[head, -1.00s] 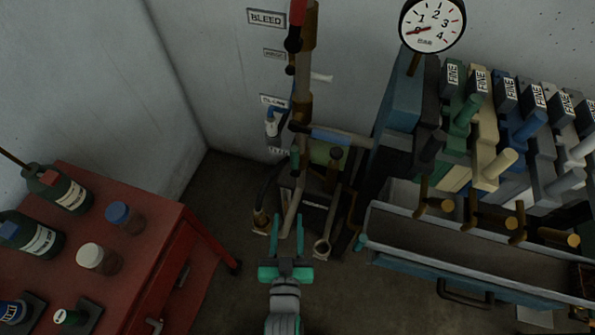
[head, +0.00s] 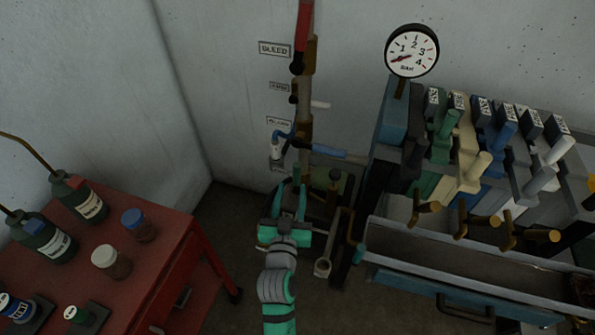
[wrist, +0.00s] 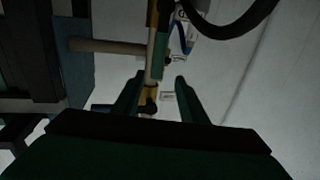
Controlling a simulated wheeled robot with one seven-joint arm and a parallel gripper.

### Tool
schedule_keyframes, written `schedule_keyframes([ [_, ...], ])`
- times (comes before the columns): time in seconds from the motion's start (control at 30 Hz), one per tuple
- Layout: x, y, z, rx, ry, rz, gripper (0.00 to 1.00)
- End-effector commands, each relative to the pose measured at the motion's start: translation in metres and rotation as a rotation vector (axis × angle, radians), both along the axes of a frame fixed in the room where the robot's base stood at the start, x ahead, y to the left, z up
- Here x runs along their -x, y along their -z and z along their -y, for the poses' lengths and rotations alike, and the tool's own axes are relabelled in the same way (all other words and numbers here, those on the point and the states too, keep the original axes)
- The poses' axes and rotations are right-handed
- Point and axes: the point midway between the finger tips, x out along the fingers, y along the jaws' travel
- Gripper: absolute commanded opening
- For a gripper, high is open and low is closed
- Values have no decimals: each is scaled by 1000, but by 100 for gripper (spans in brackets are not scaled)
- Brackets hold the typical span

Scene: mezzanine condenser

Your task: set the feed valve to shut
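A brown and grey standpipe (head: 304,125) carries several valves beside wall labels. The top one has a red lever (head: 300,48) standing upright beside the BLEED label (head: 274,49). Lower down, a blue lever (head: 328,151) points right. I cannot read a FEED label, so I cannot tell which valve is the feed valve. My gripper (head: 290,194) is open in front of the lower pipework and hides part of it. In the wrist view its fingers (wrist: 158,95) are apart, with the pipe and a green handle (wrist: 160,55) beyond the gap. Contact is not visible.
A pressure gauge (head: 412,51) reads near zero. Several colored levered blocks (head: 487,140) and a grey trough (head: 455,255) stand at right. A red cart (head: 175,245) with bottles and jars is at left. Bare floor (head: 230,205) lies between cart and pipework.

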Motion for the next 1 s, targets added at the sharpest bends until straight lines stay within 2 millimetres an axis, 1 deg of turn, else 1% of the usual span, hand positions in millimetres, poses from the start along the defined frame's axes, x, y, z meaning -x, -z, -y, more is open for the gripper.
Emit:
schedule_keyframes([
  [0.03,-9,-2,4,1,5,3,39],
  [0.3,-52,-1,12,0,8,2,39],
  [0.5,-76,-1,7,0,-2,2,39],
  [0.7,-87,-1,10,0,-1,1,39],
  [0.97,-88,0,16,-1,8,1,39],
  [1.0,-88,0,16,-1,9,1,36],
])
